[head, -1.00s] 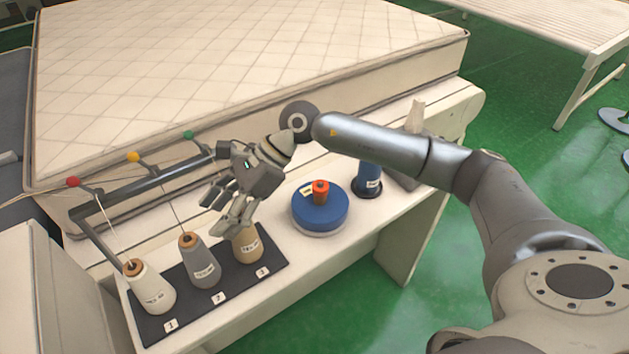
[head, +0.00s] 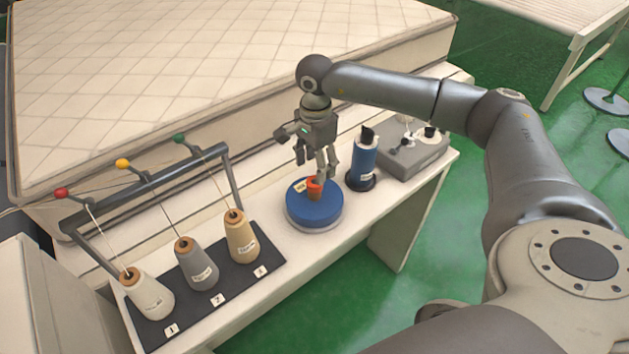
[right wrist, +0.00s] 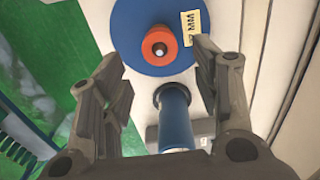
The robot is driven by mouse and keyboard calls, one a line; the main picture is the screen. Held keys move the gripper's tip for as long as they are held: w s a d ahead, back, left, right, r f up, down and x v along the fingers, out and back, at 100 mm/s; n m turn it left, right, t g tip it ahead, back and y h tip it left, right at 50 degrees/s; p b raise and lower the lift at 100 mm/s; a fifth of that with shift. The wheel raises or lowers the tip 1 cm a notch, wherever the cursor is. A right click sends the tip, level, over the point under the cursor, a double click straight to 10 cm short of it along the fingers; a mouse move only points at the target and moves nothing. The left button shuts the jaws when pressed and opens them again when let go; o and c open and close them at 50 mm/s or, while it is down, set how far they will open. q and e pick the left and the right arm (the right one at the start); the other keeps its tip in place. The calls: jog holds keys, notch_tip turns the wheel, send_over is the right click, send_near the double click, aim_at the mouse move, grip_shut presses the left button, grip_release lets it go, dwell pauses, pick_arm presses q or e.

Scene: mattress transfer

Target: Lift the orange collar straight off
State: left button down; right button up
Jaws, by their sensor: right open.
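The orange collar (head: 314,189) stands upright at the centre of a round blue disc (head: 318,213) on the bench. In the right wrist view the collar (right wrist: 159,48) shows from above as an orange ring around a dark-centred post, beyond the fingertips. My right gripper (head: 316,172) points down just above the collar in the head view, its fingers partly in front of the collar's top. In the right wrist view the right gripper (right wrist: 160,70) is open, fingers wide apart with nothing between them touching. My left gripper is not in view.
A blue cylinder (head: 363,160) stands right of the disc, with a grey box (head: 412,152) beyond. Several thread cones stand on a dark mat (head: 262,262) at left, below a thread rail (head: 150,180). A mattress (head: 200,70) lies behind.

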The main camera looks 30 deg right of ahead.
aim_at(314, 179)
jog(key=shift+f+p, duration=0.3)
notch_tip(314, 179, down, 4)
jog(key=shift+a+p, duration=0.15)
jog(key=shift+p, duration=0.85)
jog(key=shift+f, duration=0.3)
jog(key=c, duration=1)
jog(key=shift+c, duration=0.2)
jog(key=shift+r, duration=0.15)
jog(key=shift+r+b, duration=0.55)
jog(key=shift+b, duration=0.15)
jog(key=s+a+r+b, duration=0.6)
jog(key=s+a+r, duration=0.2)
jog(key=a+r, duration=0.3)
jog(key=shift+a+r+b, duration=0.25)
jog(key=shift+r+b, duration=0.05)
jog(key=shift+r, duration=0.1)
